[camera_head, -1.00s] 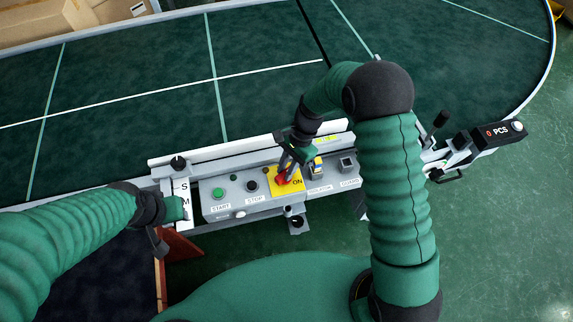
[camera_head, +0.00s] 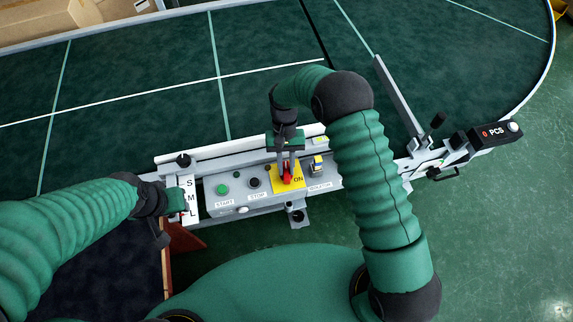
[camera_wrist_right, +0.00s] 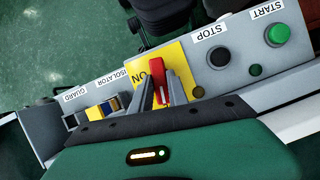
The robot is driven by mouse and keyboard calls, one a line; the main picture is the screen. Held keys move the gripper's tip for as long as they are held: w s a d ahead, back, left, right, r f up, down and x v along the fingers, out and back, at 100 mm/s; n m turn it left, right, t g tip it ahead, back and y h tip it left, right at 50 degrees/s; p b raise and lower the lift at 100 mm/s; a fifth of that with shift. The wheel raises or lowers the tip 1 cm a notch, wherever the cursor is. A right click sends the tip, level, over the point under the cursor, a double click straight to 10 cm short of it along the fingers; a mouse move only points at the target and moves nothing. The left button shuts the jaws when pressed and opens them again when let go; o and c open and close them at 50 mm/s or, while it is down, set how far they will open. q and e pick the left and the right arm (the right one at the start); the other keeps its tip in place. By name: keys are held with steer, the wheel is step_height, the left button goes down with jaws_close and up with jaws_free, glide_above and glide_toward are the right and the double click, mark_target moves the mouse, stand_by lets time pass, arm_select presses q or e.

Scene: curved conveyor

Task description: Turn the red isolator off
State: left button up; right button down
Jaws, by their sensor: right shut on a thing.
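The red isolator (camera_head: 287,171) is a red rotary handle on a yellow plate (camera_head: 297,184) marked ON, in the middle of the grey control panel (camera_head: 215,208). My right gripper (camera_head: 287,164) comes down over it from the conveyor side and is shut on the handle. In the right wrist view the red handle (camera_wrist_right: 159,84) stands between my right gripper's fingers (camera_wrist_right: 160,92), beside the ON label. My left gripper (camera_head: 180,200) is at the panel's left end, by the S M L plate (camera_head: 190,190); its fingers are too hidden to judge.
The green START button (camera_head: 222,190) and dark STOP button (camera_head: 254,182) are left of the isolator. A blue and yellow connector (camera_head: 317,164) is close on its right. The conveyor (camera_head: 130,125) lies behind, with a cardboard box (camera_head: 50,18) beyond.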

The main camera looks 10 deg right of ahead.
steer(key=shift+w+n+h, duration=0.2)
steer(key=shift+n+h, duration=0.2)
steer(key=shift+n, duration=0.5)
steer(key=c, duration=1.3)
jaws_free()
steer(key=shift+a, duration=0.1)
steer(key=shift+r, duration=0.1)
steer(key=v, duration=1.6)
steer(key=shift+r, duration=0.3)
